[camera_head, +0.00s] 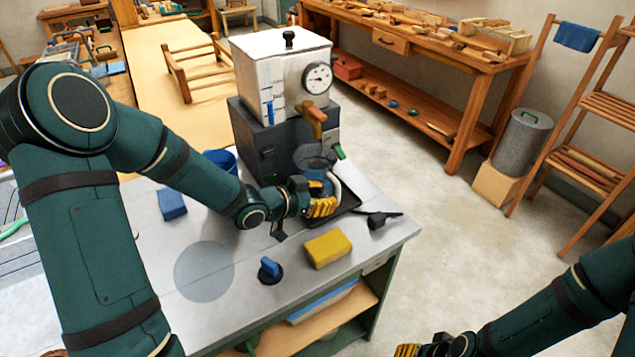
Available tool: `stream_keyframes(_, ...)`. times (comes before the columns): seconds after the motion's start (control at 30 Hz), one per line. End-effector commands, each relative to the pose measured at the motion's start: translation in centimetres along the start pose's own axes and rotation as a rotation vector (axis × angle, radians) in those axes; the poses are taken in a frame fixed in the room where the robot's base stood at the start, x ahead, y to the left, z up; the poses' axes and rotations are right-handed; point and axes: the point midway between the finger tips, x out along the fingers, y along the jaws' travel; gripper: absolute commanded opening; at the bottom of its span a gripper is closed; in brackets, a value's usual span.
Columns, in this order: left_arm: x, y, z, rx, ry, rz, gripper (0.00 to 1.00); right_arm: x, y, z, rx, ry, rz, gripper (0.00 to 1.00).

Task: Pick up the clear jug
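The clear jug (317,172) stands on a dark tray (349,202) under the brass tap (314,118) of a metal boiler. Its lower part looks bluish, and a pale curved piece, perhaps its handle, shows at its right side. My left gripper (322,207), with yellow fingertips, is right at the jug's near side and hides part of it. I cannot tell whether the fingers touch or close on the jug. My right gripper (406,350) is at the bottom edge, far from the jug and partly cut off.
The white-topped boiler (280,75) with a dial stands behind the jug. A yellow sponge (327,248), a blue-handled black item (270,270), a blue block (171,204) and a blue bowl (221,160) sit on the grey table (225,315). Open floor lies to the right.

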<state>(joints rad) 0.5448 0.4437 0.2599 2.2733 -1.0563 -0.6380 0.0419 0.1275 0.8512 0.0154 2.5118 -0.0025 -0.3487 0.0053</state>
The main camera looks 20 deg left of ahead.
Motion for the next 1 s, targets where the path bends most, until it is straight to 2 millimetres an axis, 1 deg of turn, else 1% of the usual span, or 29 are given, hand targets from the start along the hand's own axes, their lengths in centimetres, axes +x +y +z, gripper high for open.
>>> stream_keyframes(0.13, 1.3, 0.0, 0.1, 0.001, 0.001, 0.002, 0.31, 0.4, 0.1, -0.1, -0.001, 0.002, 0.0, 0.47)
stream_keyframes(0.3, 3.9, -0.2, 0.3, 0.001, 0.001, 0.003, 0.31, 1.1, 0.4, -0.1, -0.001, 0.006, 0.0, 0.47)
stream_keyframes(0.4, 4.9, -0.3, 0.2, 0.001, 0.001, 0.001, 0.31, 1.3, 0.5, -0.2, -0.001, 0.007, 0.0, 0.47)
stream_keyframes(0.5, 5.3, -0.3, 0.2, 0.001, 0.0, 0.0, 0.31, 1.4, 0.5, -0.2, -0.001, 0.008, 0.0, 0.47)
stream_keyframes(0.73, 5.3, -0.3, 0.1, 0.0, 0.0, -0.001, 0.31, 1.3, 0.5, -0.2, -0.001, 0.008, 0.0, 0.47)
stream_keyframes(0.77, 5.3, -0.3, 0.1, 0.0, 0.0, -0.001, 0.2, 1.3, 0.5, -0.2, -0.001, 0.008, 0.0, 0.47)
stream_keyframes(0.8, 5.3, -0.3, 0.1, 0.0, 0.0, -0.001, 0.06, 1.3, 0.5, -0.2, -0.001, 0.008, 0.0, 0.47)
stream_keyframes(0.83, 5.3, -0.3, 0.1, 0.0, 0.0, -0.001, 0.0, 1.3, 0.5, -0.2, -0.001, 0.008, 0.0, 0.47)
stream_keyframes(1.0, 5.2, -0.3, 0.1, 0.0, 0.0, -0.001, 0.0, 1.3, 0.5, -0.2, -0.001, 0.008, 0.0, 0.47)
